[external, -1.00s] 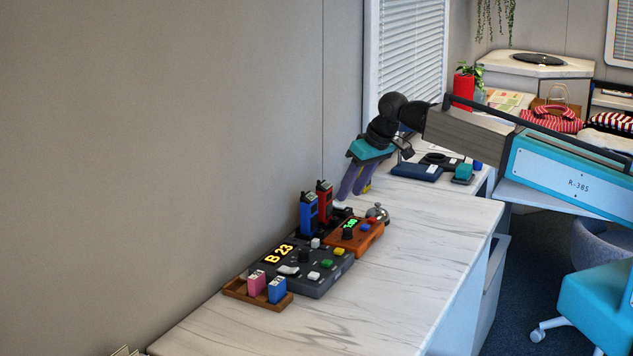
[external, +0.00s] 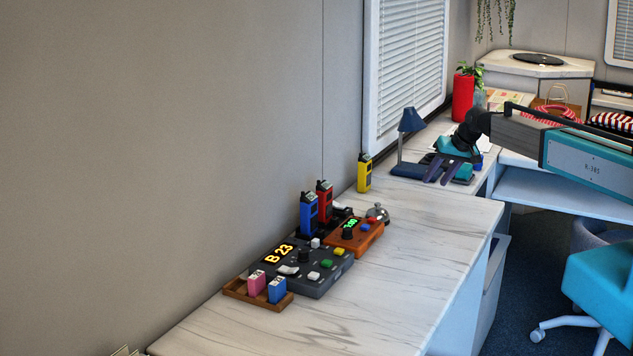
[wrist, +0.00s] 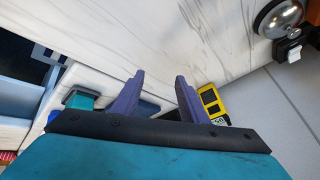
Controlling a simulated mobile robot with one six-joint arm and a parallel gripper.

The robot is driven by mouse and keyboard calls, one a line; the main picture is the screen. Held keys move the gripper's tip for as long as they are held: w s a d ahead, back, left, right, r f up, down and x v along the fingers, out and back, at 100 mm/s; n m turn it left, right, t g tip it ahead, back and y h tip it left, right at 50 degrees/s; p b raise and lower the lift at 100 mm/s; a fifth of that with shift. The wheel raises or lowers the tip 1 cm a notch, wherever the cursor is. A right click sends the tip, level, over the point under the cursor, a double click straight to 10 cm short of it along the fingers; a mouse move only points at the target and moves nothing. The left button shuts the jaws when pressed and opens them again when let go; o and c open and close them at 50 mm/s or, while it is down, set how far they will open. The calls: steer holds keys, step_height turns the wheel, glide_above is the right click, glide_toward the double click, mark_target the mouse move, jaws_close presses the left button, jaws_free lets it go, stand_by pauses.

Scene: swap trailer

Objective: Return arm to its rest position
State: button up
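My gripper (external: 444,172) is over the back section of the desk, at the right of the external view, with its purple fingers pointing down and to the left. The fingers (wrist: 160,92) are apart and nothing is between them in the wrist view. My teal and grey arm (external: 590,160) reaches in from the right. A yellow handset (external: 364,173) stands upright on the desk near the wall, left of my gripper and apart from it. It also shows in the wrist view (wrist: 211,104), just right of the right finger.
A blue lamp (external: 411,121) stands near the window, left of my gripper. A blue handset (external: 309,213), a red handset (external: 324,198), a dark control panel (external: 318,278), an orange box (external: 367,238) and a bell (external: 377,212) crowd the desk by the wall. The front right desktop is clear.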

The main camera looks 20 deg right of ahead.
steer(key=d+m, duration=0.1)
steer(key=d, duration=0.3)
steer(key=w+d+f+m+p, duration=0.1)
steer(key=d, duration=0.4)
steer(key=d+f, duration=0.1)
steer(key=d, duration=0.4)
steer(key=shift+w+d+f+m+t+h, duration=0.2)
steer(key=shift+d+f+m+t+h, duration=0.1)
steer(key=shift+m+h, duration=0.1)
steer(key=s+d+f+m+p, duration=0.1)
steer(key=d+f+m, duration=0.15)
steer(key=d, duration=0.75)
steer(key=s+d+f+g+h+b, duration=0.15)
steer(key=s+f+g, duration=0.25)
steer(key=s+f, duration=1.4)
steer(key=s+a+f+n+g+b, duration=0.2)
steer(key=s+f+g+b, duration=0.1)
steer(key=s+f, duration=0.85)
steer(key=s+a+f+n+g+b, duration=0.1)
steer(key=s+a, duration=0.3)
steer(key=s, duration=0.5)
steer(key=s+a+f+n+g+b, duration=0.2)
steer(key=s+a+f, duration=0.1)
steer(key=s, duration=0.6)
steer(key=s+a+f+n+g+b, duration=0.1)
steer(key=s+a, duration=0.4)
steer(key=s, duration=0.5)
steer(key=shift+f+g+b, duration=0.35)
steer(key=shift+f+g, duration=0.25)
steer(key=shift+n, duration=0.25)
